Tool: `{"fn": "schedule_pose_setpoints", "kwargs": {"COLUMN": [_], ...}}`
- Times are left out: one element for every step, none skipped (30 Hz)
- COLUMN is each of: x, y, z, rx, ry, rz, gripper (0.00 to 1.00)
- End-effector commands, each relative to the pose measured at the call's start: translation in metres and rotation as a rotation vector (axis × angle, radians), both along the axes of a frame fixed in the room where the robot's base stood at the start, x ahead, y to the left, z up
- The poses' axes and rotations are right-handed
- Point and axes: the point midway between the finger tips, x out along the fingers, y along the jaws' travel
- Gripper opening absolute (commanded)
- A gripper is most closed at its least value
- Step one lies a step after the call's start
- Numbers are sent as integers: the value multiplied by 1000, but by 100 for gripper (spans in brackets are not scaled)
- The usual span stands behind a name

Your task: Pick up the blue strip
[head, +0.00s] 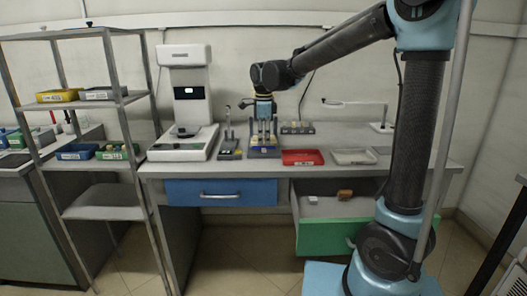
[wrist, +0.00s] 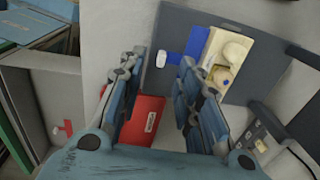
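In the head view my gripper (head: 264,128) hangs above the fixture (head: 264,153) on the bench. I cannot make out the strip clearly there.
A red tray (head: 302,157) and a pale tray (head: 354,156) lie right of the fixture. A small dark stand (head: 230,148) and a white machine (head: 187,105) stand left. Below, an open green-fronted drawer (head: 322,236) juts out. A shelf rack (head: 90,103) stands at left.

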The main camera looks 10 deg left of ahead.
Motion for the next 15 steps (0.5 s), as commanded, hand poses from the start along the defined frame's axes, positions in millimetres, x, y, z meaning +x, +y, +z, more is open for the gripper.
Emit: {"fn": "schedule_pose_setpoints", "kwargs": {"x": [1,2,4,4,5,5,6,6,6,6,6,6,6,6,6], "y": [1,1,1,2,2,2,2,2,2,2,2,2,2,2,2], "z": [-6,-10,-16,-21,-24,-30,-33,-36,-39,-41,-42,-44,-44,-44,-44], "rx": [0,0,0,0,0,0,0,0,0,0,0,0,0,0,0], "ry": [0,0,0,0,0,0,0,0,0,0,0,0,0,0,0], "rz": [0,0,0,0,0,0,0,0,0,0,0,0,0,0,0], "gripper": [32,32,32,32,32,32,32,32,32,32,32,32,32,32,32]}}
